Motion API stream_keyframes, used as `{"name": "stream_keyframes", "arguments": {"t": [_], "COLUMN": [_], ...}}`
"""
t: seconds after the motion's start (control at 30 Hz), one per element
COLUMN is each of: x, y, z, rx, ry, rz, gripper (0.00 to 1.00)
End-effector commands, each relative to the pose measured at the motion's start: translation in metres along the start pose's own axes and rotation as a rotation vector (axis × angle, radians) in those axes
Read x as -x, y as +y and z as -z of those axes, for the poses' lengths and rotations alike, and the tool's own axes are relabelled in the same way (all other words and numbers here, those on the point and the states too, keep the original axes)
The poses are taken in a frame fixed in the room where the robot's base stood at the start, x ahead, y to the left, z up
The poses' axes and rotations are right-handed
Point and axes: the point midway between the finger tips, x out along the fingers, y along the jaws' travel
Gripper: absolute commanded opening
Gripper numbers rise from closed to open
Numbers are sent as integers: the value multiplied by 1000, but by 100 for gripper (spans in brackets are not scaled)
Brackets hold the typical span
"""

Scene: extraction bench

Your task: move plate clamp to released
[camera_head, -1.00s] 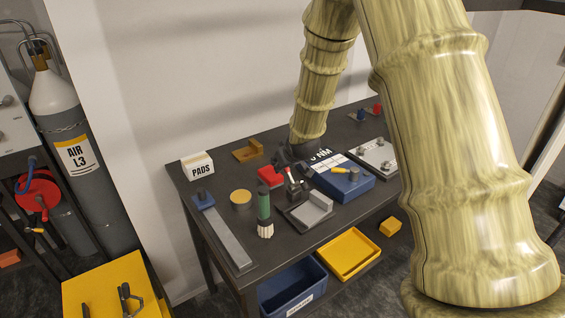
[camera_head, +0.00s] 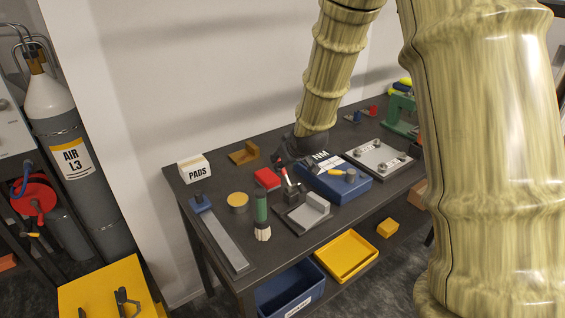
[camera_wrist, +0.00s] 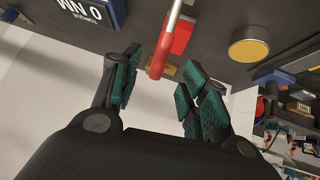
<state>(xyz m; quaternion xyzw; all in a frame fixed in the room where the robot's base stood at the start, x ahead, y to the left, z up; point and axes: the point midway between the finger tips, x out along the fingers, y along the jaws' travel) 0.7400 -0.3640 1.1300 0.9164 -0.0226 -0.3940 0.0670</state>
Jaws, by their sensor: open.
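The plate clamp (camera_head: 291,193) is a small dark toggle clamp with a raised lever and red handle. It stands at the grey plate with the light block (camera_head: 318,203), in the middle of the bench. In the wrist view the clamp's red handle (camera_wrist: 158,62) and its pale rod extend into the space ahead of the fingers. My gripper (camera_wrist: 160,95) is open, with its two green-padded fingers spread and nothing held. In the head view my gripper (camera_head: 283,163) is just behind the clamp handle, low over the bench. Whether a finger touches the handle cannot be told.
A blue torque box (camera_head: 338,184) stands close right of the clamp. A red block (camera_head: 267,179), a yellow-topped tin (camera_head: 238,202) and a green-handled brush (camera_head: 262,215) stand left. A white PADS box (camera_head: 194,169) is farther left. A metal plate (camera_head: 380,158) lies right.

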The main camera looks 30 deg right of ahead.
Motion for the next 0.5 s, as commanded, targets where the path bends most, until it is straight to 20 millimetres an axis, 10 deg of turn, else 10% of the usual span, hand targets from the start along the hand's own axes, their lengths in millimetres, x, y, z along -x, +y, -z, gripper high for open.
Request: {"name": "stream_keyframes", "arguments": {"t": [0.5], "x": [42], "y": [0], "z": [0], "rx": [0], "ry": [0], "rz": [0], "gripper": [44]}}
